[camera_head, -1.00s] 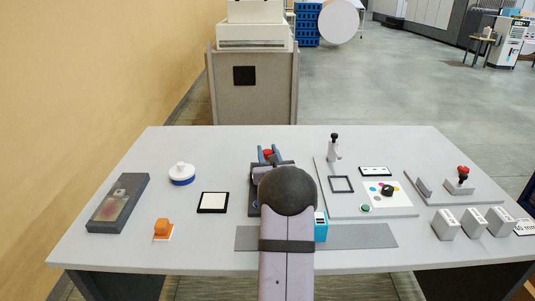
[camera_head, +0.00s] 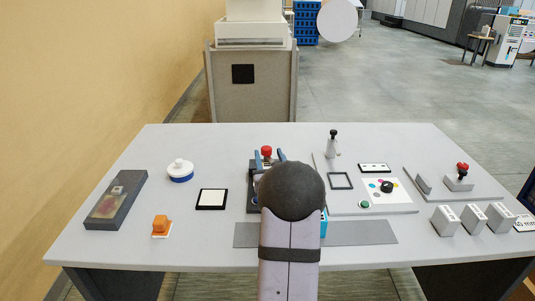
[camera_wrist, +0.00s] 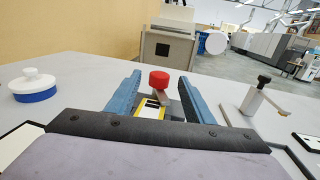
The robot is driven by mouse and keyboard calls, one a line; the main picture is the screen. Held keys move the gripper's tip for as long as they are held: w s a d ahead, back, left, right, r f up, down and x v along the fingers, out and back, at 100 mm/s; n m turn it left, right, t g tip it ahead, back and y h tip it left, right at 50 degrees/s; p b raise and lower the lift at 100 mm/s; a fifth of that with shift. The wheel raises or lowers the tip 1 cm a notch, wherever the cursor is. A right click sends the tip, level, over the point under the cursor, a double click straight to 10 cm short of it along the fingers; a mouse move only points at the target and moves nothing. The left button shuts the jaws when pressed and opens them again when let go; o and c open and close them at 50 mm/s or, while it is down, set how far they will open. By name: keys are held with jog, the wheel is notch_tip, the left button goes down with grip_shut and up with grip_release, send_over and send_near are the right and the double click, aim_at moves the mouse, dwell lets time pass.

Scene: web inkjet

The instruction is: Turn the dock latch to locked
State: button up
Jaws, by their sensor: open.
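The dock latch has a red knob (camera_head: 266,150), which stands at the back of a dark dock base (camera_head: 253,199) near the middle of the table. In the wrist view the red knob (camera_wrist: 159,78) is upright, with a grey bar below it and a yellow-edged label (camera_wrist: 149,109) with black and white marks behind my gripper body. My gripper (camera_wrist: 160,82) is open, its two blue fingers to the left and right of the knob, with visible gaps on both sides. In the head view my gripper (camera_head: 269,153) is partly hidden by my own arm, which also covers much of the dock.
A white-and-blue round pot (camera_head: 180,172), a framed white pad (camera_head: 211,199) and an orange switch (camera_head: 161,225) are on the left. A panel with an upright black-tipped lever (camera_head: 333,142) stands close on the right. A red-knobbed lever (camera_head: 462,170) stands farther right.

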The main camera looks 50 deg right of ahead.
jog(key=shift+v, duration=1)
